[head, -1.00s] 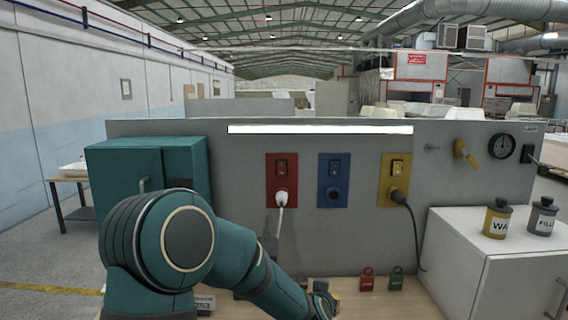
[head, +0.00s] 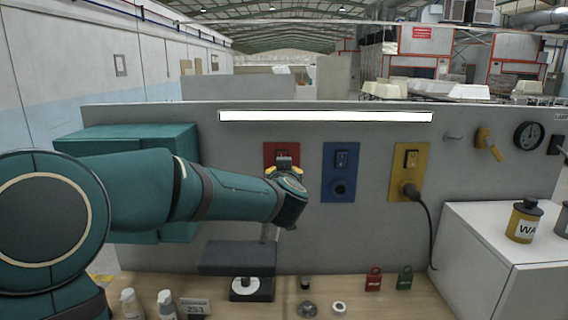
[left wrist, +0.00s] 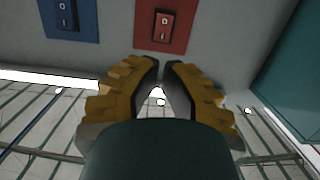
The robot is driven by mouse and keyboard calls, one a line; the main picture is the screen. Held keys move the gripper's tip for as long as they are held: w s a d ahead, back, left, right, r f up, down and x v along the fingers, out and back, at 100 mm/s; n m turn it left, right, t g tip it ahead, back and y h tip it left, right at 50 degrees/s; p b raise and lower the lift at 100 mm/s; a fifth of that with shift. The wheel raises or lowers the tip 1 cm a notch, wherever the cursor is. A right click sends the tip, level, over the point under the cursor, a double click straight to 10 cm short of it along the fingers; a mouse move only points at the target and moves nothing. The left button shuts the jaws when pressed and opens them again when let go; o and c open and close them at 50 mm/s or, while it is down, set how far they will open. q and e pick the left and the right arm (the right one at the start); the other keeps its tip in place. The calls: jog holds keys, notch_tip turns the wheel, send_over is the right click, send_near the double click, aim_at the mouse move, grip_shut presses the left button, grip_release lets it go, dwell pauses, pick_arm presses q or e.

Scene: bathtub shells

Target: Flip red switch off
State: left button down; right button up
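The red switch panel (head: 270,150) is on the grey upright board, and its lower part is hidden behind my left arm. My left gripper (head: 284,167) is in front of the red panel. In the left wrist view its yellow and grey fingers (left wrist: 161,66) are brought together, empty, pointing at the board near the red panel and apart from the switch. My right gripper is not in view.
A blue panel (head: 340,185) and a yellow panel (head: 409,178) with a black plug sit to the right. A teal cabinet (head: 130,139) is behind my arm. The bench below holds bottles, padlocks and small parts. A white cabinet (head: 495,235) stands at right.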

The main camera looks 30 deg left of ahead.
pick_arm(q)
jog(key=x, duration=1.4)
